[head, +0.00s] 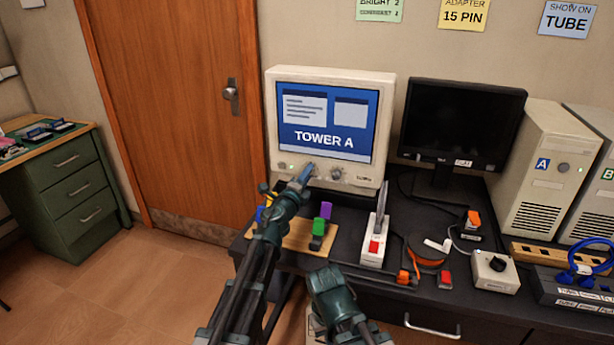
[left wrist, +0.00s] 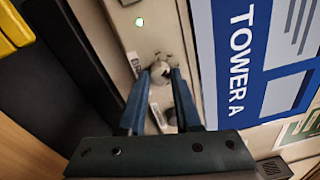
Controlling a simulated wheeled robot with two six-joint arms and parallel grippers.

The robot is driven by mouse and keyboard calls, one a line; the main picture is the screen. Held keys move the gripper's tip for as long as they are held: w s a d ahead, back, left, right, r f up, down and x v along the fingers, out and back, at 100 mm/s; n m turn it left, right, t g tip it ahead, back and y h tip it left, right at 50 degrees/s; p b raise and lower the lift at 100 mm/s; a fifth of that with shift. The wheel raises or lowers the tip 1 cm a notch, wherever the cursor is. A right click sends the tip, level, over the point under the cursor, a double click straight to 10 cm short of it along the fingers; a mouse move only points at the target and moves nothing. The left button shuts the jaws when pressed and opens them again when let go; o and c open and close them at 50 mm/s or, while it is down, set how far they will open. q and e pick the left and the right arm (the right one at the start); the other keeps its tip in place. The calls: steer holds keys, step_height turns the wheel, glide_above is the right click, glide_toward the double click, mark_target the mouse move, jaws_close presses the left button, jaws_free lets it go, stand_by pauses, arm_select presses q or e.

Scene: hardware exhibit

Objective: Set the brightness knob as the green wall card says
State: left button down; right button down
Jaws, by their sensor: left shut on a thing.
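The beige tube monitor (head: 386,135) shows a blue "TOWER A" screen and has small controls below it. My left gripper (head: 307,172) reaches its lower front. In the left wrist view, the fingers (left wrist: 162,78) are shut on a small pale knob (left wrist: 160,70), beside a label starting "BR" that is partly hidden. The knob's setting cannot be read clearly. Another knob (head: 336,174) shows right of the gripper in the head view. The green wall card (head: 379,9) is cut by the top edge; it seems to read "BRIGHT 2" with a blurred contrast line below. My right gripper's fingers are not visible.
A black flat monitor (head: 463,120) and beige towers (head: 545,165) stand to the right.

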arm_select(q)
steer(key=c, duration=0.6)
jaws_free()
steer(key=v, duration=1.4)
steer(key=shift+f, duration=0.1)
